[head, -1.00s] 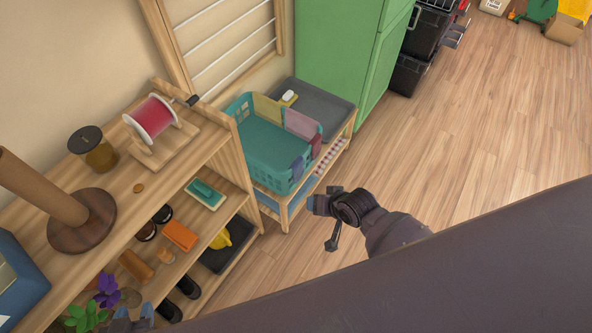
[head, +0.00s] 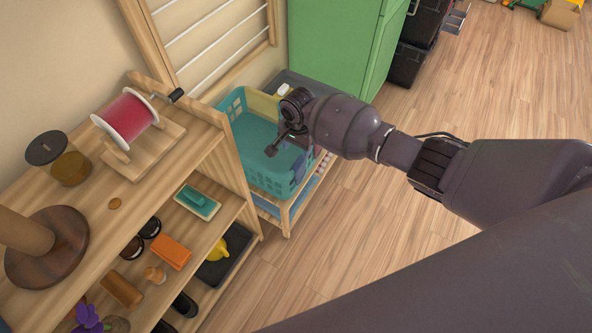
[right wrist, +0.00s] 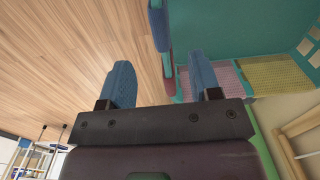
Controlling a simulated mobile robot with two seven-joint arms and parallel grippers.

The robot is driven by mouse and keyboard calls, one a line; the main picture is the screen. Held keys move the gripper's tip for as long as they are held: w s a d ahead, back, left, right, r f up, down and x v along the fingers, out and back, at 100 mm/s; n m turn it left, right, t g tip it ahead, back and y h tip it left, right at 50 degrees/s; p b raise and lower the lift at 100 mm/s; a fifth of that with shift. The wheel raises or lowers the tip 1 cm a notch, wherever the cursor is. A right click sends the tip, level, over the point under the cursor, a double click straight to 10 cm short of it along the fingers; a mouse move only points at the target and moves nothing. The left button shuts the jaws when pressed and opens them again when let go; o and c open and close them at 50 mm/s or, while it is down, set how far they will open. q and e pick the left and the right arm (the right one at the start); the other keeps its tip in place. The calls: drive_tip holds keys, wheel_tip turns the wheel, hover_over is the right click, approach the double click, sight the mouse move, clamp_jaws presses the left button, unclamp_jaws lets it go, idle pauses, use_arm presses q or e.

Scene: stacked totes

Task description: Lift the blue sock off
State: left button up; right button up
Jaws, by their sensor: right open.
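A teal basket (head: 241,107) stands on a low wooden bench, with cloths hung over its rim. The blue sock (head: 298,169) hangs over the basket's right rim near the front corner, partly hidden by my right gripper. In the right wrist view the blue sock (right wrist: 158,28) hangs on the rim at the top, ahead of the fingers and apart from them. My right gripper (head: 285,146) is above the basket's right side; in the right wrist view its two blue fingers (right wrist: 160,82) are spread with nothing between them. My left gripper is out of view.
A wooden shelf (head: 215,165) stands left of the basket, a green cabinet (head: 330,45) behind.

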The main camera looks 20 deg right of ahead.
sight(298, 161)
drive_tip(key=shift+w+d+f, duration=0.1)
drive_tip(key=shift+w, duration=0.1)
drive_tip(key=shift+f, duration=0.25)
wheel_tip(298, 161, down, 5)
drive_tip(key=shift+s+r+b, duration=0.1)
drive_tip(key=shift+b, duration=1.05)
wheel_tip(298, 161, down, 5)
drive_tip(key=shift+s+d+b, duration=0.1)
drive_tip(key=shift+b, duration=1.15)
drive_tip(key=shift+f, duration=0.25)
drive_tip(key=shift+w+r, duration=0.2)
drive_tip(key=c, duration=1)
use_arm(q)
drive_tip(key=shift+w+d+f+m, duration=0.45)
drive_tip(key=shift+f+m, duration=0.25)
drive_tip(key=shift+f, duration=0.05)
